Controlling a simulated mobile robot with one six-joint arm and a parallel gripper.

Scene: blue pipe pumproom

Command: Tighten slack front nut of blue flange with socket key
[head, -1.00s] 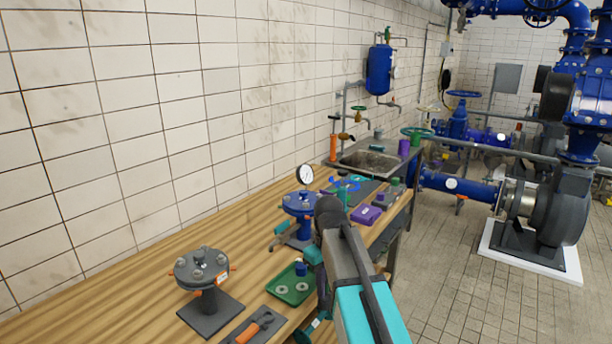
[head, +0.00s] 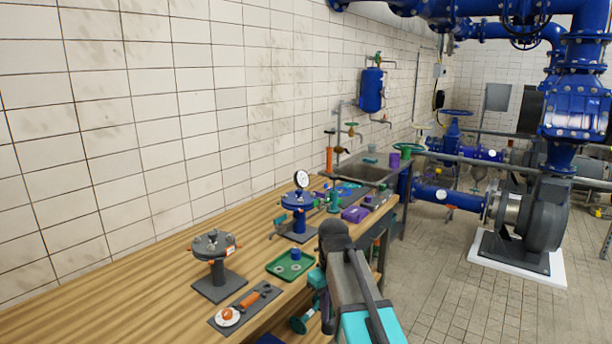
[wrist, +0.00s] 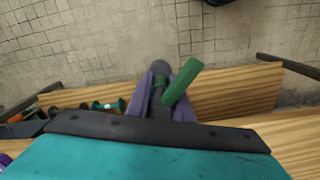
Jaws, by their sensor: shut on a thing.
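The blue flange (head: 297,199) stands on a small dark base on the workbench, beyond the green tray. Its separate nuts are too small to tell which is slack. In the wrist view the purple fingers of my gripper (wrist: 162,96) are shut on a dark shaft with a green bar (wrist: 181,82) across it, apparently the socket key. The lower part of the key is hidden. In the head view my arm rises in front of the bench edge and hides my gripper. The held key is well apart from the flange.
A grey flange (head: 214,243) stands nearer on the wooden bench (head: 150,290). A green tray (head: 283,270) holds a blue piece and washers. A dark mat (head: 241,310) carries orange items. A purple box (head: 355,214) and a sink (head: 366,172) lie beyond. Open floor is at the right.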

